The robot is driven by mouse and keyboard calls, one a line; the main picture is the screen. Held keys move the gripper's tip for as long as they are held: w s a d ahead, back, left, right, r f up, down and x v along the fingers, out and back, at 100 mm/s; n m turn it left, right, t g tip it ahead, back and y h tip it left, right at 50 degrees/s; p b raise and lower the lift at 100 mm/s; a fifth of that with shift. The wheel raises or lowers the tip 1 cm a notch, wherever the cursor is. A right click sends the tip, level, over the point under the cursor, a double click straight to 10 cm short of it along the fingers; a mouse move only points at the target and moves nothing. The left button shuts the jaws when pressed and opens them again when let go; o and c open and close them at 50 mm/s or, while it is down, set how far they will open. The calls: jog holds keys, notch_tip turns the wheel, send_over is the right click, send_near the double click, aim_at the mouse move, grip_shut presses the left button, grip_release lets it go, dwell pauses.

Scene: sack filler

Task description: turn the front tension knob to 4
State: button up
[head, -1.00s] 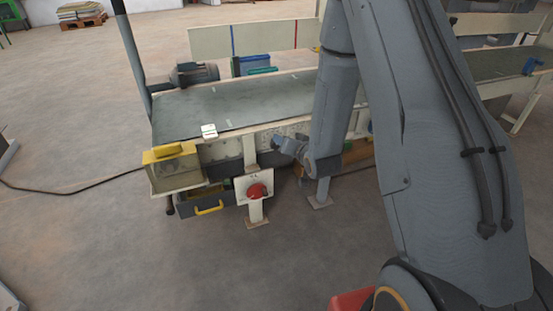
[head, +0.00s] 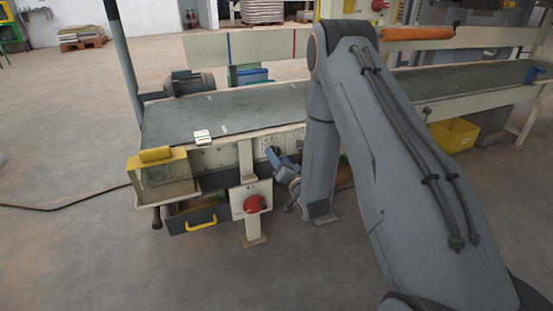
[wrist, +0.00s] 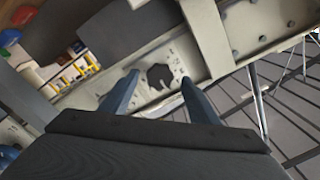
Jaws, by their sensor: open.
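The front tension knob (wrist: 159,76) is a dark, lobed knob on a pale plate with small marks, seen in the wrist view. The marks are too small to read, so I cannot tell its setting. My gripper (head: 272,156) is open at the front side of the conveyor frame, close to this plate. In the wrist view its two blue-grey fingers stand left and right of the knob, with the knob framed between their tips. I cannot tell whether the tips reach around it. In the head view my gripper and arm mostly hide the knob.
A red rotary switch (head: 255,203) sits on a pale plate, below and left of my gripper. A pale upright (head: 246,160) stands just left of the gripper. An open drawer with a yellow handle (head: 201,224) and a yellow-topped box (head: 160,170) are farther left. The floor in front is clear.

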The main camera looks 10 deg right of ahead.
jog(key=shift+w+a, duration=0.15)
jog(key=shift+w, duration=0.95)
jog(key=c, duration=1)
jog(key=shift+c, duration=0.2)
jog(key=shift+n, duration=0.4)
jog(key=shift+s+n+p, duration=0.1)
jog(key=shift+n+p, duration=0.65)
jog(key=shift+n, duration=0.15)
jog(key=shift+n+p, duration=1)
jog(key=shift+n, duration=0.6)
